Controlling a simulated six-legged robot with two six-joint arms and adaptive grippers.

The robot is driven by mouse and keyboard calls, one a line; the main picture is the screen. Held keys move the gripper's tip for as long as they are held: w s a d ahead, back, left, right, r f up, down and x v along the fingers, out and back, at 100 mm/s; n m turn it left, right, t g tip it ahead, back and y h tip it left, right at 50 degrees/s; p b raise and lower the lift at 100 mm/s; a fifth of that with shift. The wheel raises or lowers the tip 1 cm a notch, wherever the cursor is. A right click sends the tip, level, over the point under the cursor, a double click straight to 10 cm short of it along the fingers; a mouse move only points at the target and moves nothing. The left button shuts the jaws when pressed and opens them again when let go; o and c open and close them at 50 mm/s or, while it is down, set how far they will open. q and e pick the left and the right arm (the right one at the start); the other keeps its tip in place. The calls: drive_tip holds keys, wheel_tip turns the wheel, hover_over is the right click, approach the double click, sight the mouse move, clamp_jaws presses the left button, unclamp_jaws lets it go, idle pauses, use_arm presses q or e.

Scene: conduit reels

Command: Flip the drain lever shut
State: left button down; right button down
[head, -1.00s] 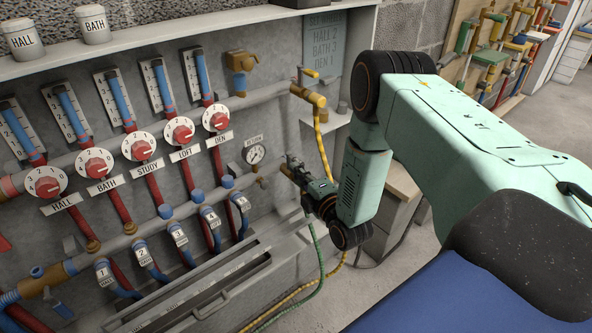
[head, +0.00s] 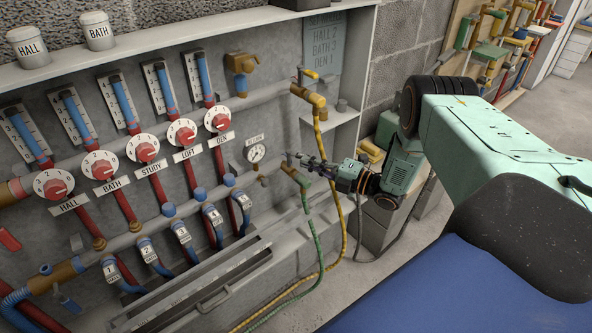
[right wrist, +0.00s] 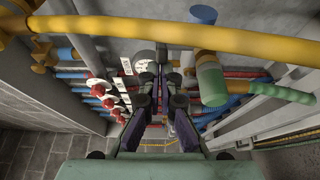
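The lower valve (head: 294,174), brass with a green hose, is on the panel's right side. A short grey stem stands at its top in the head view. I take this for the drain valve, but its lever is hard to make out. In the right wrist view the valve (right wrist: 211,82) lies right of the fingers, with a blue cylinder (right wrist: 203,15) near it that may be the lever's grip. My right gripper (head: 304,159) points left beside the valve's top. Its fingers (right wrist: 161,72) look closed together, with nothing seen held. Contact cannot be told. My left gripper is out of view.
An upper valve (head: 308,95) with a yellow lever and yellow hose (head: 322,150) is above my gripper. The hose crosses close to the wrist camera. A gauge (head: 256,152) and several red dials are left. A trough (head: 200,283) runs below.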

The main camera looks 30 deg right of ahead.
drive_tip(key=w+d+n+g+y+b, duration=0.1)
drive_tip(key=d+y+b, duration=0.1)
drive_tip(key=w+d+n+g+y+b, duration=0.1)
drive_tip(key=n+g+y+b, duration=0.1)
drive_tip(key=b, duration=0.1)
drive_tip(key=shift+w+d+f+n+y+b, duration=0.1)
drive_tip(key=shift+w+d+n+y+b, duration=0.2)
drive_tip(key=shift+w+d, duration=0.1)
drive_tip(key=shift+a, duration=0.1)
idle(0.3)
drive_tip(key=shift+s, duration=0.15)
